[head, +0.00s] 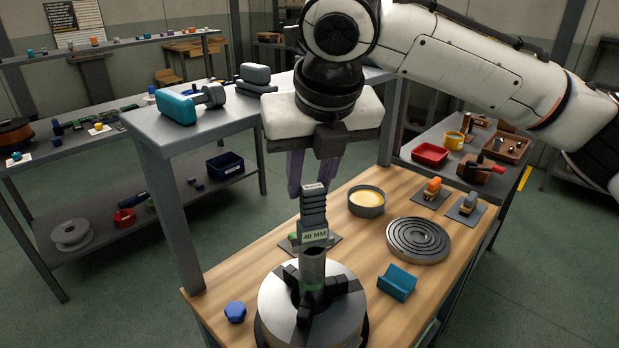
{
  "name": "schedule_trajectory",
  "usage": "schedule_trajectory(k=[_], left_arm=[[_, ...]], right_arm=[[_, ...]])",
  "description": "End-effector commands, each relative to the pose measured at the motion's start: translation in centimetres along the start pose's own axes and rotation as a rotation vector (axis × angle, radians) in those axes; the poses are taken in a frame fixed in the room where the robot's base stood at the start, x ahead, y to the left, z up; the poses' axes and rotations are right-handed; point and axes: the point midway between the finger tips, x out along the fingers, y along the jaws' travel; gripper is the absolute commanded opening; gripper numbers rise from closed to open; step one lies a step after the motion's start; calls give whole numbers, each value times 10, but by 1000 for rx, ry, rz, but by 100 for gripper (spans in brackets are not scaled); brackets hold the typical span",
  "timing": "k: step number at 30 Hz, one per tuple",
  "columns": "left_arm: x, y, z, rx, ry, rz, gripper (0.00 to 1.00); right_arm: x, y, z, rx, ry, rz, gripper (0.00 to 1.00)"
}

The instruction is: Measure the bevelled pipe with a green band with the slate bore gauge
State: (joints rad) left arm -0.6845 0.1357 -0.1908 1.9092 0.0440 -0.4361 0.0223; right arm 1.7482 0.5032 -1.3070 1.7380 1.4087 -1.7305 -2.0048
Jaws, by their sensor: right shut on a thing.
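The slate bore gauge (313,212) is a dark ribbed upright piece with a "40 MM" label. My right gripper (309,188) is above the bench, fingers pointing down, shut on the upper part of the gauge. The grey pipe (313,264) stands upright in a round chuck (270,308) with dark jaws. Its green band (312,287) shows low down, near the jaws. The gauge is in line with the pipe, its labelled part at the pipe's top. I cannot tell how far its lower end is inside the bore. My left gripper is not in view.
On the wooden bench (240,278) are a blue knob (235,312), a teal V-block (397,282), a ringed grey disc (418,240) and a round tin (366,201). A raised grey shelf (205,122) stands behind at left. Bare wood lies left of the chuck.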

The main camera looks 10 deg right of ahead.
Motion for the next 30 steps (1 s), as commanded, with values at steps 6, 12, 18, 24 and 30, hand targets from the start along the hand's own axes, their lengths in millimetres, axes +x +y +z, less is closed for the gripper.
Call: schedule_trajectory(k=[6,12,18,24,30], left_arm=[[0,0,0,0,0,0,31],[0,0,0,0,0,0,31],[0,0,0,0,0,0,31],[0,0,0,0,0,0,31],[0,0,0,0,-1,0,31]], right_arm=[[-19,1,8,-1,-3,2,1],[-37,0,16,1,-3,1,1],[-55,1,24,0,-3,2,1],[-64,0,27,0,-1,1,1],[-64,0,27,0,-1,1,1]])
